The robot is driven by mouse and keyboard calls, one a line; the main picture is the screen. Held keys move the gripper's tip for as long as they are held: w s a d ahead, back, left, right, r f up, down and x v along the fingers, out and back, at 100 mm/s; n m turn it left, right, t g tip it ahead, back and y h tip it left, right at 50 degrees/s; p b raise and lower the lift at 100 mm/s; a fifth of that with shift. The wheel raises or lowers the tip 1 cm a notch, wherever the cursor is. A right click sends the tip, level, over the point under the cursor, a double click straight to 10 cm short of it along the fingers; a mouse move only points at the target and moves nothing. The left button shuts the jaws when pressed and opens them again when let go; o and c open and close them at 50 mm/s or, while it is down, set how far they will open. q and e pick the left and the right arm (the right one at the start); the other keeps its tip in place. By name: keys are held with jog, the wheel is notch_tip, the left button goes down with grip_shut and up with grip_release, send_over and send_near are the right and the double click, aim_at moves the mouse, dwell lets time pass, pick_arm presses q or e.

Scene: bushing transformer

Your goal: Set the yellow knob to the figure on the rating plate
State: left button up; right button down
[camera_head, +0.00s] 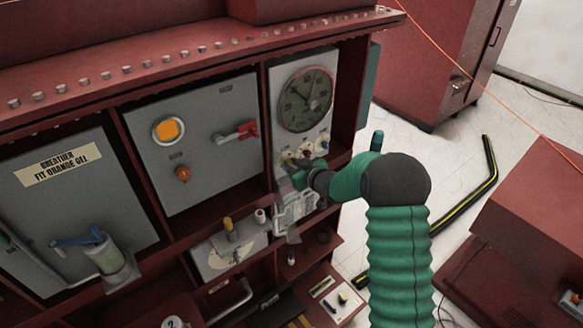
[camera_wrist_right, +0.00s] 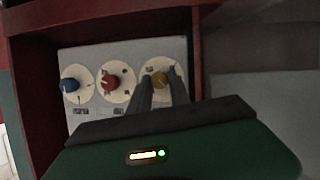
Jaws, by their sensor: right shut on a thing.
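The yellow knob (camera_wrist_right: 160,79) sits on a pale round dial, at the right of a row of three knobs in the right wrist view. The fingers of my right gripper (camera_wrist_right: 163,85) are shut on it, reaching over the dial's lower part. In the head view my right gripper (camera_head: 293,178) is at the knob row below the round gauge, and the yellow knob is too small and covered there to read. The dial's marks are not legible. I cannot make out a rating plate. My left gripper is not in view.
A red knob (camera_wrist_right: 111,81) and a blue knob (camera_wrist_right: 70,85) stand beside the yellow one. In the head view a round gauge (camera_head: 306,98) is above. A red cabinet frame surrounds the panels.

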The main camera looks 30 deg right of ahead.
jog(key=c, duration=1.2)
grip_release()
jog(key=shift+d, duration=0.1)
jog(key=shift+s+r, duration=0.1)
jog(key=shift+s, duration=0.25)
jog(key=b+v, duration=0.1)
jog(key=v, duration=1.5)
